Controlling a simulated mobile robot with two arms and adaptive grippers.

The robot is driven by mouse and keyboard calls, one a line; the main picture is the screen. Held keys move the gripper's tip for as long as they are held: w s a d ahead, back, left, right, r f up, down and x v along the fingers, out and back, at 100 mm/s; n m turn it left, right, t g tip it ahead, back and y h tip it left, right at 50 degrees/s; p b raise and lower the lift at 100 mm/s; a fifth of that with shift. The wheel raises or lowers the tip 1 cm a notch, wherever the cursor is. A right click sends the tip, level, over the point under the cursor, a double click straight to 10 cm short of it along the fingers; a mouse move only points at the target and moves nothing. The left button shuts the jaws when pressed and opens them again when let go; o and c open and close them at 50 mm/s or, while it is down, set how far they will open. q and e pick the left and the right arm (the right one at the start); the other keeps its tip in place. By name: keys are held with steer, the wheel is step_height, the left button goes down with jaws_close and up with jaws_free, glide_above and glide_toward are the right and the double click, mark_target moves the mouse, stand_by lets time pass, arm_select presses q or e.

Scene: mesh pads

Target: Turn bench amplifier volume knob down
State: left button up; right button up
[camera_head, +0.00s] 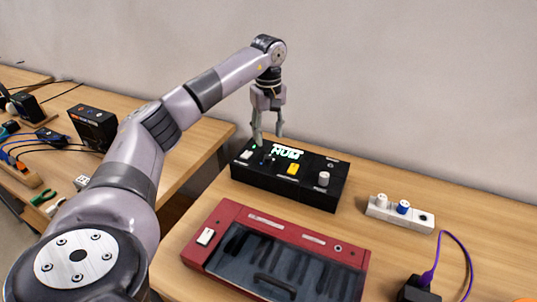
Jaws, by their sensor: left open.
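The black bench amplifier (328,195) stands on the wooden table right of the picture's middle, its top facing up. It has a lit display reading HUM (287,152), a yellow control (293,169), a white knob (323,179) at its right and a white control (247,154) at its left. I cannot read which control is the volume knob. My left gripper (268,140) points down over the amplifier's left part, fingers spread apart. A small dark control (267,160) lies below the fingers; I cannot tell whether they touch it. My right gripper is not in view.
A red case (195,250) with a dark top lies in front of the amplifier. A white strip with knobs (411,217) stands to the right. A black plug with purple cable (428,279) is near the front right. Another table (190,140) with cables and devices is at left.

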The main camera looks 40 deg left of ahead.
mark_target(269, 157)
arm_select(q)
step_height(269, 157, down, 8)
steer(key=shift+f, duration=0.1)
steer(key=shift+c, duration=0.2)
jaws_close()
stand_by(0.5)
